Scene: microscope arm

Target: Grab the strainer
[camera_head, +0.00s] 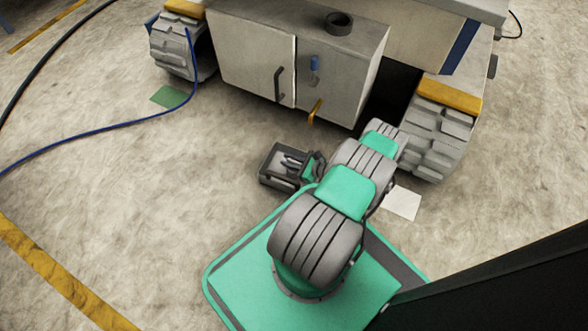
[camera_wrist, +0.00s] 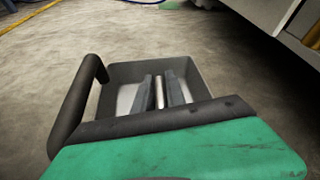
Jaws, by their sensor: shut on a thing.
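My gripper (camera_head: 291,162) reaches over a small open grey box with a dark rim (camera_head: 266,172), which stands on the concrete floor. In the wrist view the two dark fingers of my gripper (camera_wrist: 160,92) extend into the box's outline and close on a slim, light metal piece (camera_wrist: 159,93), which I take to be the strainer. The fingers sit on either side of it. Its lower end and full shape are hidden by the fingers and my gripper's dark frame. I cannot tell whether it touches the box's bottom.
A large machine with a grey cabinet (camera_head: 250,58) and tracks (camera_head: 437,130) stands beyond the box. A white sheet (camera_head: 402,203) lies right of my arm, a green one (camera_head: 170,97) at upper left. A blue hose (camera_head: 95,133) crosses the floor.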

